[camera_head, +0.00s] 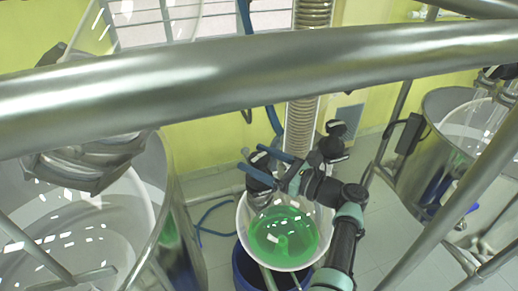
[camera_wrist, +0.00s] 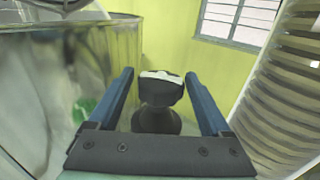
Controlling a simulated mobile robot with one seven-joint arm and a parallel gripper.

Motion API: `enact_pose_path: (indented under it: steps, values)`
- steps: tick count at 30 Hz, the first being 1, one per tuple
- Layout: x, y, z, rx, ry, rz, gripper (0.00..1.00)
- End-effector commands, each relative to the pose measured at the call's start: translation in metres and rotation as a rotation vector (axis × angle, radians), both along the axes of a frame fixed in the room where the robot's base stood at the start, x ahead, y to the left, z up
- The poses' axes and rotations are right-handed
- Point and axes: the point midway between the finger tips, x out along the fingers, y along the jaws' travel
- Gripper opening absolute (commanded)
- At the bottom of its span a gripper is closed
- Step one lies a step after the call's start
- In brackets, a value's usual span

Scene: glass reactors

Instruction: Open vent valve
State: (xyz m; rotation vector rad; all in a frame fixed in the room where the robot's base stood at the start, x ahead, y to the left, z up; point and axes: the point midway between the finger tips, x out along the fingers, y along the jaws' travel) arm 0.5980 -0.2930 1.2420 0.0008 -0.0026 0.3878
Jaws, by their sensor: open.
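A black knob with a white-marked top (camera_wrist: 160,92) stands upright between the two blue fingers of my gripper (camera_wrist: 158,76) in the wrist view. A clear gap shows on each side, so the fingers do not appear to touch it. In the head view my gripper (camera_head: 250,157) is open above the rim of a glass vessel, with a black knob (camera_head: 262,161) between its fingers. I cannot tell for certain from a label that this knob is the vent valve. My gripper and arm partly hide the fittings beneath.
The glass vessel with green liquid (camera_head: 284,238) is below my arm. More black fittings (camera_head: 335,142) sit right of my gripper. A thick metal rail (camera_head: 230,85) crosses the head view. A ribbed column (camera_wrist: 292,110) stands close on the right in the wrist view.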

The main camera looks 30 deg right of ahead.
Motion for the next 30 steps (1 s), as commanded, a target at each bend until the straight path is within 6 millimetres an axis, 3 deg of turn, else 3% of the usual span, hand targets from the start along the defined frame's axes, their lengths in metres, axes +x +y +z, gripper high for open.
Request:
enact_pose_path:
  steps: [30]
  values:
    - [-0.0009,0.0003,0.0000,-0.002,0.003,-0.578,0.82]
